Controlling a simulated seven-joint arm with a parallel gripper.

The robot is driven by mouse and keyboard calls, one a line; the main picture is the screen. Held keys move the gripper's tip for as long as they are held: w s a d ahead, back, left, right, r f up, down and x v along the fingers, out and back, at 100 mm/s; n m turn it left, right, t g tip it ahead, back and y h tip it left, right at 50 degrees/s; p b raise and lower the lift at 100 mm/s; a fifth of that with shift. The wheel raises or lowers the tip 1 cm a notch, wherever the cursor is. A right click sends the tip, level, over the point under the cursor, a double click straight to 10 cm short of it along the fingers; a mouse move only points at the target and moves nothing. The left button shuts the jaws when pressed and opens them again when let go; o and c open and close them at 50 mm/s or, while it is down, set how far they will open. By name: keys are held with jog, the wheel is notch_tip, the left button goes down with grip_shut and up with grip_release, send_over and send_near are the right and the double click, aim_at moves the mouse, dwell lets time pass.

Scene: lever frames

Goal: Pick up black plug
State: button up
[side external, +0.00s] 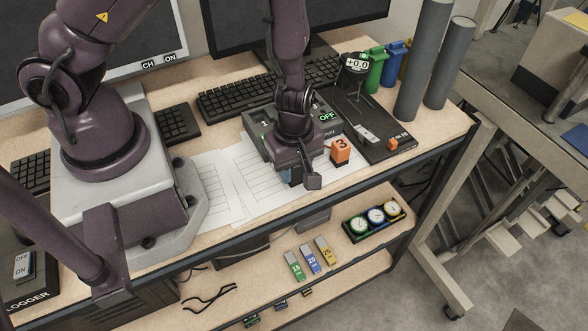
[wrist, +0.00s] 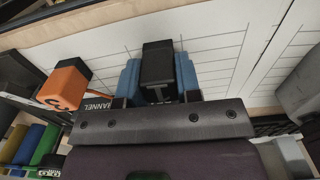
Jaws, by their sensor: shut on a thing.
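The black plug (wrist: 158,62) sits between the two blue fingers of my gripper (wrist: 158,80) in the wrist view. The fingers are shut on its sides, and its dark end reaches past them. In the side view my gripper (side external: 290,176) points down over the white papers near the table's front edge. The plug is hidden or too small to make out there. I cannot tell whether it touches the papers.
A grey device with an OFF display (side external: 262,130) lies behind. Lined papers (side external: 235,180) cover the table in front. A black stand (side external: 385,135) is at right.

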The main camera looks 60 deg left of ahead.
jog(key=shift+r, duration=0.1)
notch_tip(320, 180, up, 9)
jog(key=shift+r, duration=0.1)
jog(key=a+n, duration=0.2)
jog(key=a, duration=1.5)
jog(key=shift+d+f+m, duration=0.1)
jog(key=shift+f+m, duration=0.4)
jog(key=shift+f, duration=0.7)
jog(key=shift+d+f+m, duration=0.1)
jog(key=shift+f+m, duration=0.4)
jog(key=shift+f, duration=0.7)
jog(key=shift+f, duration=0.85)
dwell(0.4)
